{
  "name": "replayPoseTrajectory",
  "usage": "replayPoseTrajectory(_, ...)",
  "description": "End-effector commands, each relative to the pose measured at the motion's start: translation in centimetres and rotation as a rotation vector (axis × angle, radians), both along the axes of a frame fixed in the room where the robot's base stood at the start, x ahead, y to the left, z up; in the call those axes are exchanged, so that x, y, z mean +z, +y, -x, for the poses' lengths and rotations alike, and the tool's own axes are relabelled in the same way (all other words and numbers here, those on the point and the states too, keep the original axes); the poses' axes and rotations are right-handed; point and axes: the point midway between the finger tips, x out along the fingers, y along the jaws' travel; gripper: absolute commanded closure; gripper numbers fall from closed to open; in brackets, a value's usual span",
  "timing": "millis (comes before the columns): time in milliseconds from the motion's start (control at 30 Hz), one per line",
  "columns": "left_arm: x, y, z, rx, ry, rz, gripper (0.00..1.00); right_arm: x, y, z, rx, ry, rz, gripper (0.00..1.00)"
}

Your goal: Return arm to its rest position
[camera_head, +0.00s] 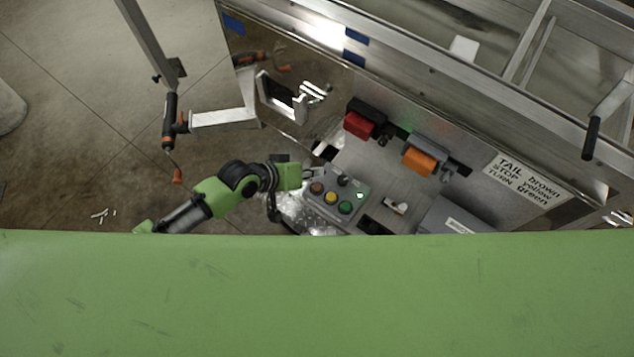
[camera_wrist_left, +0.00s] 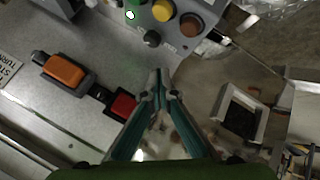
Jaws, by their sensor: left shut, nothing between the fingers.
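My left arm (camera_head: 215,193) comes in from the left over the floor and reaches to the trailer's edge in the head view. My left gripper (camera_head: 318,173) is beside the grey button box (camera_head: 333,212), near its upper left side. In the left wrist view the gripper's fingers (camera_wrist_left: 160,78) are shut together with nothing between them. The button box (camera_wrist_left: 172,42) lies just ahead of the fingertips there, with brown, yellow and green buttons. I cannot tell whether the fingers touch it. My right gripper is in neither view.
A red connector (camera_head: 360,122) and an orange connector (camera_head: 420,159) sit on the metal panel. A label (camera_head: 521,184) with wiring colours is at the right. A metal post with an orange-tipped crank (camera_head: 171,135) stands left of the trailer. Floor (camera_head: 75,140) at the left is mostly clear.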

Motion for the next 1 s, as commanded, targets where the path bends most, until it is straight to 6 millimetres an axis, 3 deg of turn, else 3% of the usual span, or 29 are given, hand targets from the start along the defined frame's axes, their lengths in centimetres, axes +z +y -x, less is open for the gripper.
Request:
replayPoseTrajectory(467,0.0,-0.2,0.3,-0.005,0.001,0.000,1.00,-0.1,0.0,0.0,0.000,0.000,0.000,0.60)
replayPoseTrajectory(667,2.3,-1.6,4.3,-0.065,-0.021,-0.048,1.00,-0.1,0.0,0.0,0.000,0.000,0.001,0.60)
replayPoseTrajectory(767,4.2,-0.1,6.8,-0.077,-0.037,-0.126,1.00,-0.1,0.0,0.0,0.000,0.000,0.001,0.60)
replayPoseTrajectory(1000,6.6,8.3,11.5,-0.019,-0.003,-0.354,1.00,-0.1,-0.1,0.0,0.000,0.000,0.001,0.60)
